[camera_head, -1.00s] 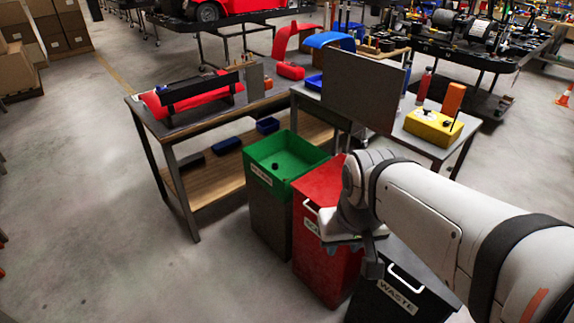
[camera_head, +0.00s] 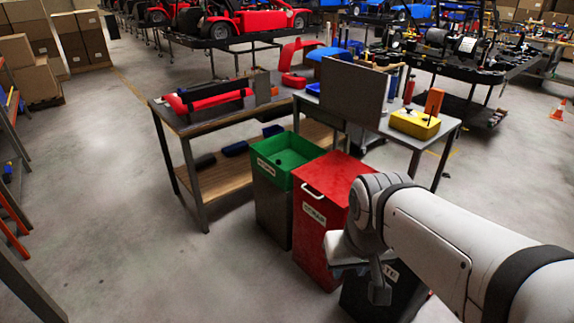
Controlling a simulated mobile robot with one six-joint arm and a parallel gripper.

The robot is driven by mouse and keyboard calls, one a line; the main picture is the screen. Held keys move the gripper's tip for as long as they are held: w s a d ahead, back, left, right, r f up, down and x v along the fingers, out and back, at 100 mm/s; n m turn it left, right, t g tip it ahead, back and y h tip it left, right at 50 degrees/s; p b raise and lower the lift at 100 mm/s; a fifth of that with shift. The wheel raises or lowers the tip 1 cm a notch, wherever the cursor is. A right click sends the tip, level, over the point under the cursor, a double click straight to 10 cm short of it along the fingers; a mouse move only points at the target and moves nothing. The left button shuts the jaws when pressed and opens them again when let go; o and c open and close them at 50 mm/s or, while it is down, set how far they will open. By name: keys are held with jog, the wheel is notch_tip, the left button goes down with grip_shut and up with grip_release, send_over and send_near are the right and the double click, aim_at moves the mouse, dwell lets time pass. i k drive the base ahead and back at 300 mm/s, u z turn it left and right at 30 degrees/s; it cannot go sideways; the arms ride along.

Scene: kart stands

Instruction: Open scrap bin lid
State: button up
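A red bin (camera_head: 316,240) stands in the middle of a row of bins, with its flat red lid (camera_head: 330,172) shut. A white handle (camera_head: 312,191) is on the lid's front edge, and a white label below it is too blurred to read surely. My gripper (camera_head: 378,288) hangs in front of the red bin's right side and over the black bin, apart from the white handle. My arm hides part of the red bin. The fingers are too dark and partly hidden to show whether they are open.
A green-topped bin (camera_head: 271,205) stands open at the left. A black bin (camera_head: 358,298) at the right is mostly behind my arm. A workbench (camera_head: 205,196) and a table (camera_head: 449,130) stand behind the bins. The floor at front left is clear.

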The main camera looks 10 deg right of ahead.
aim_at(332, 175)
jog(key=z, duration=0.15)
jog(key=i, duration=0.9)
jog(key=u, duration=0.05)
